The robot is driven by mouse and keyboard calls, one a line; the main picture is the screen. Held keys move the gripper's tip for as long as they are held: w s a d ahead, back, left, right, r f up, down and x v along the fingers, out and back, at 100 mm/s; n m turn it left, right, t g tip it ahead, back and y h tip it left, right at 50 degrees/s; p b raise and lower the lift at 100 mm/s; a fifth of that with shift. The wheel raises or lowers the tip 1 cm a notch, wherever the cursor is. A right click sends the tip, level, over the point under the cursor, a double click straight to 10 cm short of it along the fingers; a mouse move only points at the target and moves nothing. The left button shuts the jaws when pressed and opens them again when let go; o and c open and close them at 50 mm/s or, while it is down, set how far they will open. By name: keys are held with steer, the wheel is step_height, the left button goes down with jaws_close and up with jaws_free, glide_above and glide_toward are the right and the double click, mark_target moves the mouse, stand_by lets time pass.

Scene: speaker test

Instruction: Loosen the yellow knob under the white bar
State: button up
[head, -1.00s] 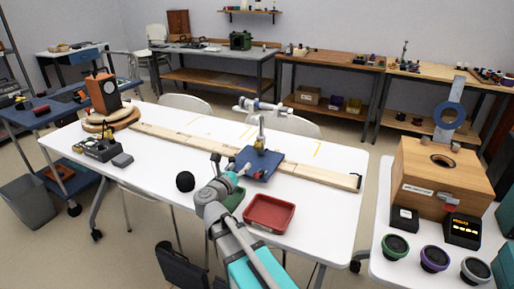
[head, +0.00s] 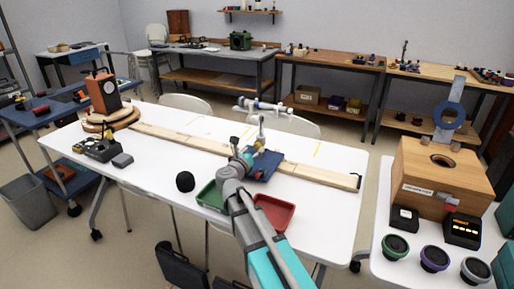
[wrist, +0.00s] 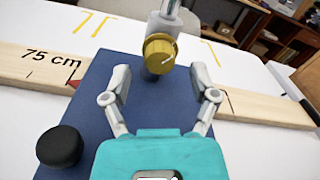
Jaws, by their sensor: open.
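The yellow knob (wrist: 159,53) sits on a grey post rising from a blue base plate (wrist: 92,92). In the head view, the white bar (head: 262,105) lies across the top of this stand, above the blue plate (head: 268,164). My gripper (wrist: 160,76) is open, its two fingertips spread to the left and right just short of the knob. Nothing is between the fingers, and I see no contact with the knob. In the head view, my arm partly hides the gripper and the stand's lower part.
A black round piece (wrist: 60,146) is at the plate's left. A green tray (head: 209,196) and a red tray (head: 275,213) flank my arm.

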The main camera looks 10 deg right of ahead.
steer(key=shift+x, duration=1.5)
jaws_close()
